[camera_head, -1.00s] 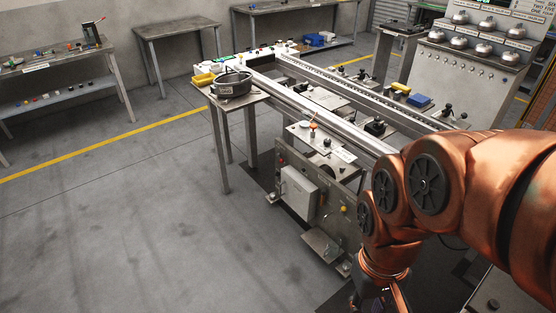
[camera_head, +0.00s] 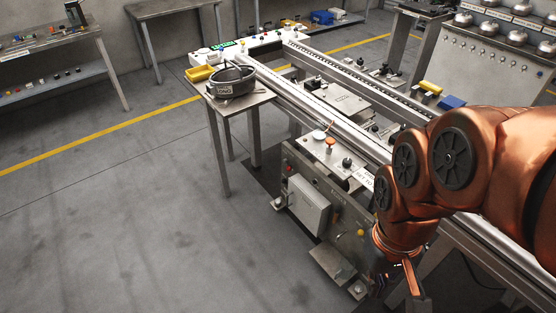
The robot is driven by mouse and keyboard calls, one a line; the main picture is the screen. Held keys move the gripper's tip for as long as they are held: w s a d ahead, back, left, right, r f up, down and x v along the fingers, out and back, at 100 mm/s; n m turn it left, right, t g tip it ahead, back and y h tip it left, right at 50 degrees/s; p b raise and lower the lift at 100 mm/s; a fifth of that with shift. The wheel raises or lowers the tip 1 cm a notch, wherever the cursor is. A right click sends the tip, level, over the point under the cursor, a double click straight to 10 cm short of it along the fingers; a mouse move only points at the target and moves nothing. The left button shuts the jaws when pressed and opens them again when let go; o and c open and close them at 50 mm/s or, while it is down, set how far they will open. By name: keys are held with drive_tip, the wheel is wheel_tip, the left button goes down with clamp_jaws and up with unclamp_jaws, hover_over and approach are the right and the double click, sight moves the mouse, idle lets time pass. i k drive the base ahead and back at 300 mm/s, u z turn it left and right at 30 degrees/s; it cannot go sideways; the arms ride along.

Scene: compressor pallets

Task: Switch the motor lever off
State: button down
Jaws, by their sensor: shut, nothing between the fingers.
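A small lever with an orange-red knob (camera_head: 330,143) stands on the flat metal top panel of a grey machine cabinet (camera_head: 309,205) in the middle of the head view. I cannot read which label belongs to it, nor tell its on or off position. A dark round knob (camera_head: 347,162) is beside it on the same panel. My gripper (camera_head: 416,303) is at the bottom right, partly cut by the picture's edge. It is shut and empty, low in front of the cabinet's right end and apart from the lever.
A conveyor frame (camera_head: 345,135) runs behind the cabinet. A small table (camera_head: 238,104) with a dark round pan (camera_head: 232,82) and a yellow tray (camera_head: 200,73) stands to the left. The floor (camera_head: 120,220) at front left is clear. A bench with several metal domes (camera_head: 490,45) is at back right.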

sight(288, 168)
drive_tip(key=u, duration=0.7)
drive_tip(key=i, duration=1.05)
drive_tip(key=u, duration=0.9)
